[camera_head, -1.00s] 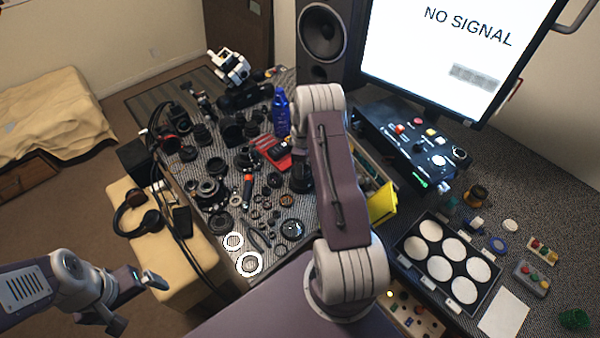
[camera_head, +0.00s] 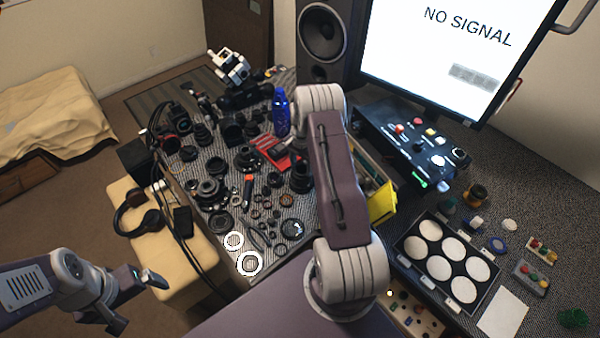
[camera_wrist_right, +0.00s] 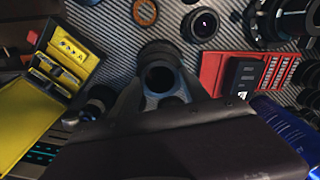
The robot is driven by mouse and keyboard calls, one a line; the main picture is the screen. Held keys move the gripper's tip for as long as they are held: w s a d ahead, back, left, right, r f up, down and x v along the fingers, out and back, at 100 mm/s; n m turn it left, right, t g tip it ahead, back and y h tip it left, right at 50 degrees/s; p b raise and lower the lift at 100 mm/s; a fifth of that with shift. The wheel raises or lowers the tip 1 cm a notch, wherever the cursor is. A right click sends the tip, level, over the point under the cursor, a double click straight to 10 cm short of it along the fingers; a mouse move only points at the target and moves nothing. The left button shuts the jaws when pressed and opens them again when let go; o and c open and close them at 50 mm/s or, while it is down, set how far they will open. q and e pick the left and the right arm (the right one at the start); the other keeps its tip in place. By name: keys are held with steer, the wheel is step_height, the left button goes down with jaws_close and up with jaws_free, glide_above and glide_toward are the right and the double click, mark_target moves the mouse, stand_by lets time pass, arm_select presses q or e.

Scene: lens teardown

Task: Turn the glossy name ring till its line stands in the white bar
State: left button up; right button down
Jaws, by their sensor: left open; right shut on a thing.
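A dark, upright lens barrel (camera_wrist_right: 160,76) stands at the middle of the right wrist view, its round opening facing the camera. My right gripper (camera_wrist_right: 162,92) is shut on it, with dark fingers on both sides. In the head view a dark barrel (camera_head: 299,176) shows just left of my right arm, which hides the right gripper there. I cannot make out the glossy name ring, its line or the white bar. My left gripper (camera_head: 136,300) is open and empty at the lower left of the head view, away from the table.
Lens parts and two white rings (camera_head: 249,263) crowd the striped mat. A blue bottle (camera_head: 281,112) and a red case (camera_head: 272,150) stand close to the barrel. A yellow-lidded box (camera_head: 382,202), a control box (camera_head: 410,140) and a tray with white discs (camera_head: 408,247) lie to the right.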

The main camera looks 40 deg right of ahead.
steer(key=shift+c, duration=2.4)
jaws_free()
step_height(320, 180, up, 9)
steer(key=b, duration=0.1)
